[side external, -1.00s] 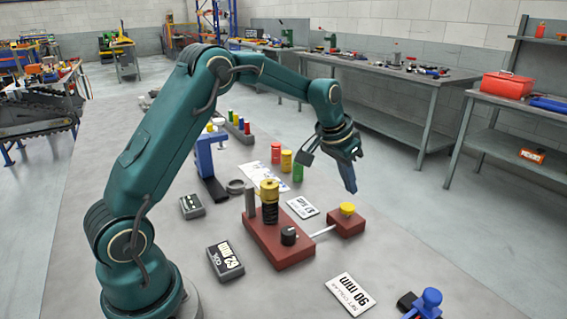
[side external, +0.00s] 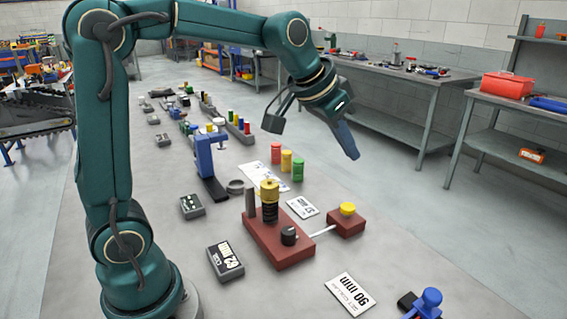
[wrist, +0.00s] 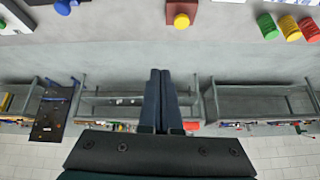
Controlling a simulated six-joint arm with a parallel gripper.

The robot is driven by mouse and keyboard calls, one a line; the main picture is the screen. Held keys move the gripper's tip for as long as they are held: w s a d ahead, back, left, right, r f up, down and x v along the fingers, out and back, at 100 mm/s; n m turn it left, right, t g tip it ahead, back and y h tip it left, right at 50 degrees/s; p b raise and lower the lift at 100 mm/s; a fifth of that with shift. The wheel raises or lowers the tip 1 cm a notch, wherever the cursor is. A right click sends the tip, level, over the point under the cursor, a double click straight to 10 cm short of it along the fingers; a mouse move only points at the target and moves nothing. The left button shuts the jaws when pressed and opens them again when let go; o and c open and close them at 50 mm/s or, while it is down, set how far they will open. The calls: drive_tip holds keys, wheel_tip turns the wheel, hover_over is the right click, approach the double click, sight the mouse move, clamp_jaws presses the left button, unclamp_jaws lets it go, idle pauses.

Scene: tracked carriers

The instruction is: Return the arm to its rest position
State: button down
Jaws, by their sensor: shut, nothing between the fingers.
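My gripper (side external: 352,152) is raised above the far right side of the long grey table (side external: 385,262) in the side view. Its fingers point down and to the right, close together, with nothing between them. In the wrist view the two dark fingers (wrist: 160,75) lie side by side and touch along their length. My upper arm stands nearly upright and the forearm reaches across to the right. The gripper is clear of everything on the table.
A red-brown fixture (side external: 277,250) with a yellow-topped stack stands mid-table, joined by a rod to a small block (side external: 346,222) with a yellow knob. Space above is free.

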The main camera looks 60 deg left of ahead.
drive_tip(key=s+d, duration=0.3)
drive_tip(key=s, duration=0.8)
drive_tip(key=s+f+n+g, duration=0.1)
drive_tip(key=s+f, duration=0.4)
drive_tip(key=s, duration=0.3)
drive_tip(key=shift+s+a+f, duration=0.15)
drive_tip(key=shift+s+f, duration=0.15)
drive_tip(key=shift+s, duration=0.1)
